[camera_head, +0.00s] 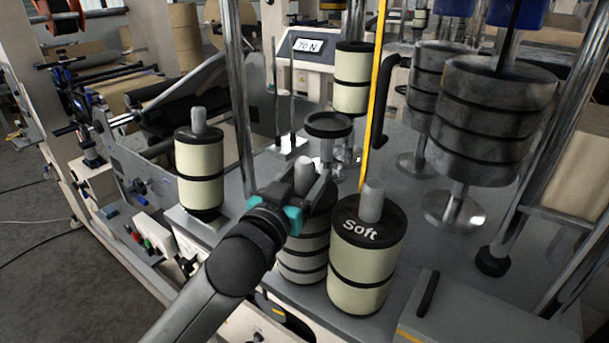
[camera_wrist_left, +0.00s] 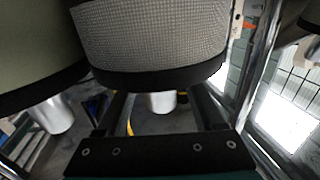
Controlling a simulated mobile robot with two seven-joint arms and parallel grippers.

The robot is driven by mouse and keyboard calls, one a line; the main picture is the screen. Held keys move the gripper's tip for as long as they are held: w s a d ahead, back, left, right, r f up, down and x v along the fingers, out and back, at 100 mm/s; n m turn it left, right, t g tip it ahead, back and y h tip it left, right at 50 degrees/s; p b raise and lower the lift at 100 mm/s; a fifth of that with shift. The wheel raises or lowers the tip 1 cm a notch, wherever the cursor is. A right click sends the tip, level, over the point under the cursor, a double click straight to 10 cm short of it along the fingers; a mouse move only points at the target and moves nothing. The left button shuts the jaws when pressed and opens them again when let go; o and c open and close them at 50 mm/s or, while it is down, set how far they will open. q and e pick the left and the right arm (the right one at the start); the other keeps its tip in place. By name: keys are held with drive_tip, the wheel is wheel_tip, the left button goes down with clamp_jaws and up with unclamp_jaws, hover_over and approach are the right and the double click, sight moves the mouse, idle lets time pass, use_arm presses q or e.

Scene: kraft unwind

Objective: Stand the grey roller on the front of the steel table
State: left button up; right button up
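The grey roller (camera_head: 303,262) has pale grey mesh bands and black rings. It stands upright on the steel table (camera_head: 235,232), partly hidden behind the cream roller marked "Soft" (camera_head: 362,265). My left gripper (camera_head: 310,178) is at the top of the grey roller, with its fingers around the steel stem. In the left wrist view the grey roller (camera_wrist_left: 150,40) fills the upper middle. Its stem (camera_wrist_left: 160,102) shows between the two fingers with gaps on both sides, so the gripper looks open. My right gripper is not in view.
Another cream roller (camera_head: 199,172) stands to the left. A cream roller (camera_head: 352,78) is further back by a yellow strip (camera_head: 375,95). Dark grey stacked rolls (camera_head: 490,120) stand at the right. Upright steel posts (camera_head: 238,90) rise near my arm. A display (camera_head: 308,46) is behind.

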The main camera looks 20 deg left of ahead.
use_arm(q)
drive_tip(key=shift+r, duration=0.25)
drive_tip(key=shift+s+f, duration=0.1)
drive_tip(key=shift+s, duration=0.2)
drive_tip(key=shift+s+a+p, duration=0.3)
drive_tip(key=shift+s+p, duration=0.1)
drive_tip(key=shift+s, duration=1.5)
drive_tip(key=shift+s+a+p, duration=0.25)
drive_tip(key=shift+s+p, duration=0.1)
drive_tip(key=shift+s, duration=1.5)
drive_tip(key=shift+s+a+p, duration=0.3)
drive_tip(key=shift+s+p, duration=0.1)
drive_tip(key=shift+s, duration=1.5)
